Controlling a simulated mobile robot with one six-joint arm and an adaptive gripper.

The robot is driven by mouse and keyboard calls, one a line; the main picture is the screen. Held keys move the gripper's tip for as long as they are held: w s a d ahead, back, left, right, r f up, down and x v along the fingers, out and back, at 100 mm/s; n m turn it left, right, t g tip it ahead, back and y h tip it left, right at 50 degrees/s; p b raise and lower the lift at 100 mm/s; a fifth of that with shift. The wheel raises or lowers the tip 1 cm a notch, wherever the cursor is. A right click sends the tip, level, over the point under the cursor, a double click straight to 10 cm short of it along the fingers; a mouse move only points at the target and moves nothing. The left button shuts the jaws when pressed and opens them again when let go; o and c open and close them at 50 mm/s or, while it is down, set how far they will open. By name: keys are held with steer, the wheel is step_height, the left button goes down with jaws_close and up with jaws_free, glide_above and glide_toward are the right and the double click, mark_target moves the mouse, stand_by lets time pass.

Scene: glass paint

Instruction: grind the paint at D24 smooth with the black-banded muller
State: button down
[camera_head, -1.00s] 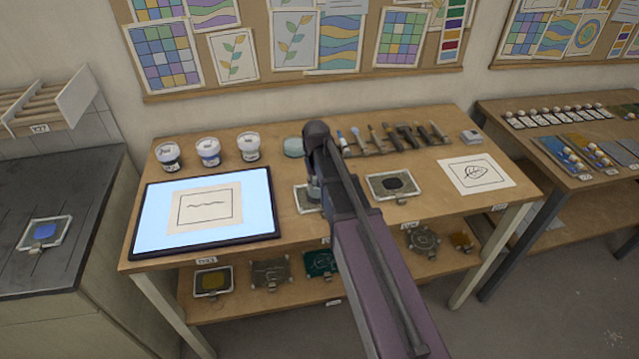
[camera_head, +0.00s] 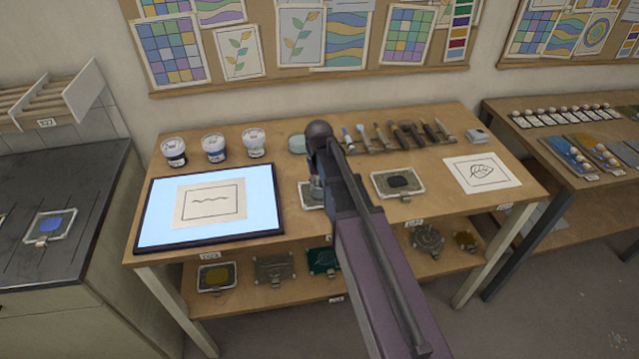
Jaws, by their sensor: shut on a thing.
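My gripper (camera_head: 316,187) points down at the middle of the workbench, mostly hidden behind my own arm. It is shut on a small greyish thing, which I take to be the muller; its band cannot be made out. Just under it is a pale-framed slab (camera_head: 308,203), mostly covered by my arm, so its paint is hidden. I cannot tell whether the muller touches the slab. A second framed slab (camera_head: 382,193) with a dark patch of paint (camera_head: 399,181) lies to the right. The bench labels are too small to read surely.
A lit panel (camera_head: 279,232) with a drawing lies left of my gripper. Several jars (camera_head: 214,150) stand behind it. A row of tools (camera_head: 408,135) lies at the back right, and a leaf drawing (camera_head: 482,173) at the right. More slabs rest on the lower shelf (camera_head: 290,292).

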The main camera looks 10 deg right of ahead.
steer(key=shift+s, duration=0.15)
steer(key=shift+s+d, duration=0.45)
stand_by(0.3)
steer(key=shift+d+f, duration=0.1)
steer(key=shift+d, duration=0.8)
steer(key=shift+w+d, duration=0.1)
steer(key=shift+d, duration=0.05)
steer(key=shift+w+d, duration=0.45)
steer(key=shift+w, duration=0.15)
